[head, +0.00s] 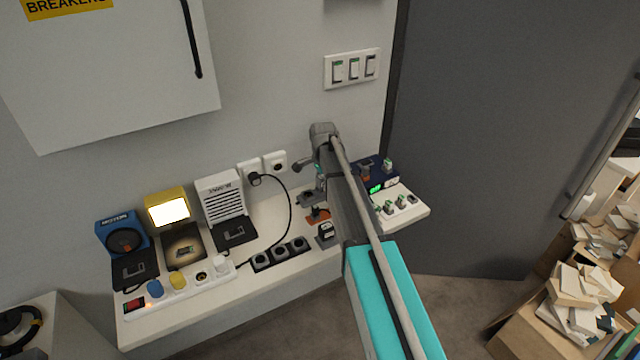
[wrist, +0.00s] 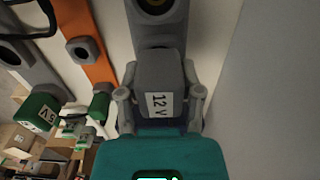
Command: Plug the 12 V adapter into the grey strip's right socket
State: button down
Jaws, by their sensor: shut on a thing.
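The 12 V adapter (wrist: 158,75), a dark grey block with a white "12 V" label, is held in my gripper (wrist: 158,92), with a finger on each side. In the head view, what looks like this strip (head: 306,199) lies close to the wall, partly hidden by my arm.
An orange strip (wrist: 90,60) and another grey strip (wrist: 28,72) lie alongside. Green plugs, one marked 5 V (wrist: 38,117), stand nearby. In the head view, a three-socket strip (head: 280,255) and a white strip with plugs (head: 190,290) lie to the left. The wall (wrist: 260,90) is close on the right.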

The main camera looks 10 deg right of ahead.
jog(key=shift+f+b, duration=0.25)
jog(key=shift+b, duration=0.05)
dwell(0.4)
jog(key=shift+c, duration=0.8)
grip_release()
